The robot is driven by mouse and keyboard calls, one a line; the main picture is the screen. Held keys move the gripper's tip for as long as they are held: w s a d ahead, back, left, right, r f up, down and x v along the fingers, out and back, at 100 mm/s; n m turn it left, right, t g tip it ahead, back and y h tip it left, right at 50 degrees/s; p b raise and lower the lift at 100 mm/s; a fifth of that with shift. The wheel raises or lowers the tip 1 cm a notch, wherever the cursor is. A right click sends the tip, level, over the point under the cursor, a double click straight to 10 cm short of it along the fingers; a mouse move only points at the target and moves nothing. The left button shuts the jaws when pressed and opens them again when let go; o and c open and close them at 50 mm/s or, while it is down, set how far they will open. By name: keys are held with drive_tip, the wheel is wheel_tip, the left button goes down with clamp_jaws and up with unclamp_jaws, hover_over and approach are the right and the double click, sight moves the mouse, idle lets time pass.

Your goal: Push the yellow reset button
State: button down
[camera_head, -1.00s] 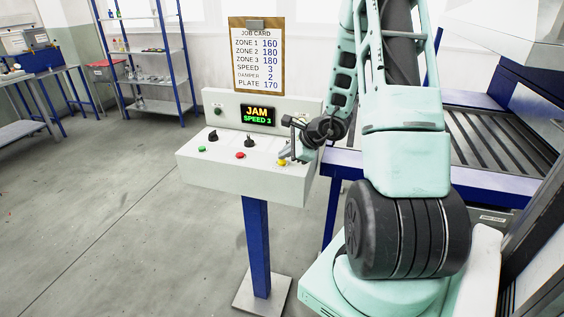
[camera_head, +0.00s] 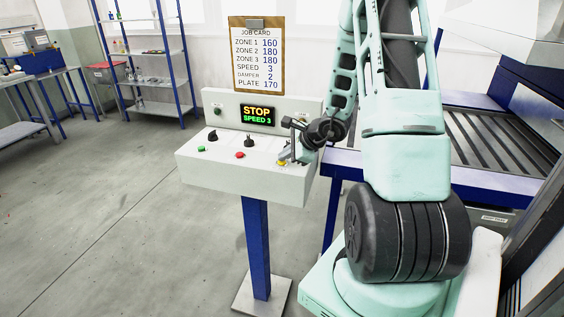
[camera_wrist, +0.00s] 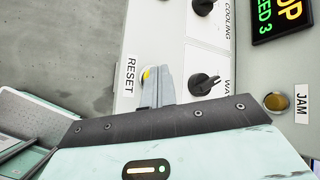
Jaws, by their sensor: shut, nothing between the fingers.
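The yellow reset button (camera_head: 281,163) is at the right end of the white control panel (camera_head: 240,183). It also shows in the wrist view (camera_wrist: 147,75) beside the RESET label, partly hidden by my fingers. My gripper (camera_head: 288,156) is shut and empty, its fingertips at the button. In the wrist view the shut fingers (camera_wrist: 160,80) overlap the button's edge; whether they touch it I cannot tell. The display (camera_head: 257,115) reads STOP in yellow and SPEED 3 in green.
A red button (camera_head: 240,155), a green button (camera_head: 202,149) and black knobs (camera_head: 249,141) sit on the same panel. An amber JAM lamp (camera_wrist: 276,102) shows in the wrist view. A job card (camera_head: 257,55) stands above. A conveyor (camera_head: 480,140) is at the right. The floor at left is clear.

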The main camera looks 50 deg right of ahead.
sight(285, 163)
idle(0.4)
drive_tip(key=shift+r+p, duration=0.4)
drive_tip(key=shift+r, duration=0.4)
drive_tip(key=shift+r+p, duration=1.5)
drive_tip(key=shift+r, duration=1.05)
